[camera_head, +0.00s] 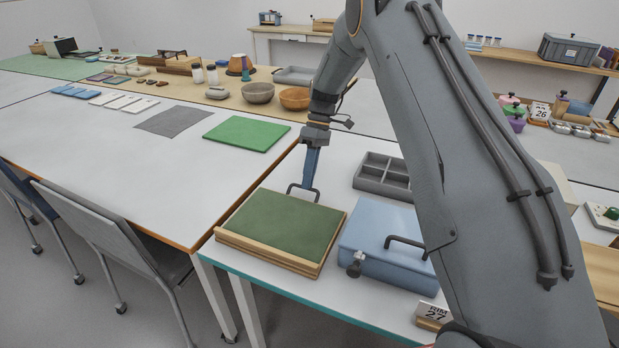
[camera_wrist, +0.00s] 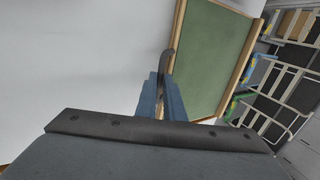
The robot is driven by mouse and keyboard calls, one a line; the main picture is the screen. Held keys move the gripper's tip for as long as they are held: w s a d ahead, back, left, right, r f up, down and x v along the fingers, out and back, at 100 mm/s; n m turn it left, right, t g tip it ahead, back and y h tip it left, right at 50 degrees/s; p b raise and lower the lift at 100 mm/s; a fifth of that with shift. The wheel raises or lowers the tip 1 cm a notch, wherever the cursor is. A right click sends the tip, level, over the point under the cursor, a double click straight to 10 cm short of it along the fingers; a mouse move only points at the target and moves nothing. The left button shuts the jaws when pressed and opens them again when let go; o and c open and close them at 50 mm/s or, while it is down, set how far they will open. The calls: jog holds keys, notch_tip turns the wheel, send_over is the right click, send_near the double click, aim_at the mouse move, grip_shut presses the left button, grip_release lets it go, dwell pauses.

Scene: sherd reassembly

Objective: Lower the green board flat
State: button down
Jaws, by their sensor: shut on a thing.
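The green board (camera_head: 281,226) has a wooden frame with a ledge along its near edge, and sits on the white table. It looks close to flat; I cannot tell whether a small tilt is left. A dark loop handle (camera_head: 291,187) stands at its far edge. My gripper (camera_head: 306,186) reaches down from above and is shut on this handle. In the wrist view, the green board (camera_wrist: 213,55) lies beyond the blue fingers of my gripper (camera_wrist: 161,97), and the dark handle (camera_wrist: 167,64) runs between them. The fingers hide part of the handle.
A blue case (camera_head: 380,250) with a dark handle stands close on the board's right. A grey divided tray (camera_head: 384,178) lies behind it. A flat green mat (camera_head: 247,134) lies on the neighbouring table. A number 27 card (camera_head: 433,314) stands at the near edge.

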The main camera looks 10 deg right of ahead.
jog(key=shift+w+f, duration=0.2)
jog(key=shift+f, duration=0.05)
jog(key=c, duration=1.9)
grip_release()
jog(key=shift+w+d+f, duration=0.1)
jog(key=shift+w+f, duration=0.05)
jog(key=shift+o, duration=0.2)
jog(key=b+v, duration=0.1)
jog(key=v, duration=0.7)
jog(key=shift+b, duration=0.35)
